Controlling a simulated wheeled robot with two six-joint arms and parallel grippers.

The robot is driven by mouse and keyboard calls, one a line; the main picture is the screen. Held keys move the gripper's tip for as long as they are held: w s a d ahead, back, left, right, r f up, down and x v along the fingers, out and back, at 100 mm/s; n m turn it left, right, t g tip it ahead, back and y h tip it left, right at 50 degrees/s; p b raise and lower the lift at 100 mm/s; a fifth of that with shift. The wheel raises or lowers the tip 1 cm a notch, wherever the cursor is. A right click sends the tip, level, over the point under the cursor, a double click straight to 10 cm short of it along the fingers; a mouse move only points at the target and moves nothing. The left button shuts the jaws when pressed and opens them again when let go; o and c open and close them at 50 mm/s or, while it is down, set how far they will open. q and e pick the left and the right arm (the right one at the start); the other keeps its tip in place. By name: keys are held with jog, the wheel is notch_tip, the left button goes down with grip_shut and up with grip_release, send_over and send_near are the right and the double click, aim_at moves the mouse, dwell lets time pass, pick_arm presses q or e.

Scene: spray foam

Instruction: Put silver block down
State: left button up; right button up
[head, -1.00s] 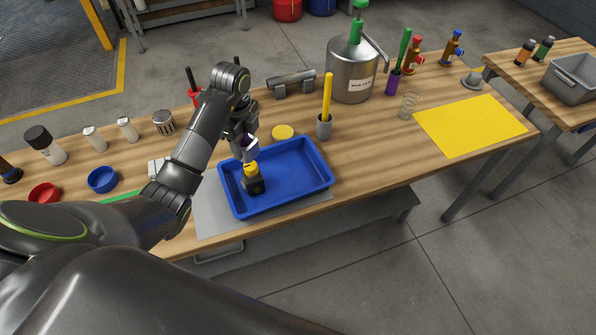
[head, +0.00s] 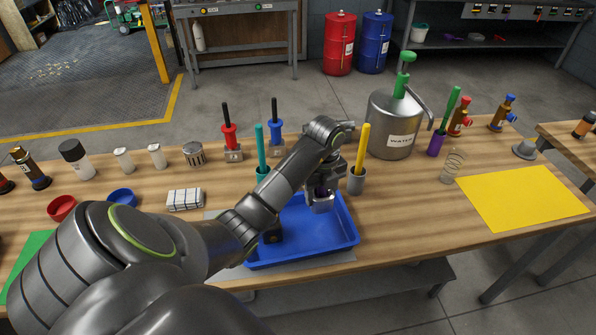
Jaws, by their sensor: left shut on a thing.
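My left gripper (head: 323,190) points down over the right part of the blue tray (head: 352,240). It is shut on a small silver block (head: 322,205), whose lower part shows below the fingers. I cannot tell whether the block touches the tray floor. A dark block-like thing (head: 271,236) stands in the left part of the tray, its top hidden by my left arm. My right gripper is not in view.
A grey cup with a yellow-handled tool (head: 358,182) stands close behind the tray's right side. A steel water can (head: 393,128) stands farther back. A yellow sheet (head: 522,198) lies at the right. A white striped block (head: 184,199) lies left of the tray.

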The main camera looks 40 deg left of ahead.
aim_at(320, 206)
pick_arm(q)
jog(key=shift+f+b, duration=0.25)
jog(key=shift+b, duration=0.05)
notch_tip(320, 206, down, 5)
jog(key=b, duration=0.4)
jog(key=shift+b, duration=0.35)
notch_tip(320, 206, down, 4)
jog(key=shift+f, duration=0.25)
jog(key=shift+f, duration=0.2)
jog(key=o, duration=1.2)
jog(key=shift+r, duration=0.1)
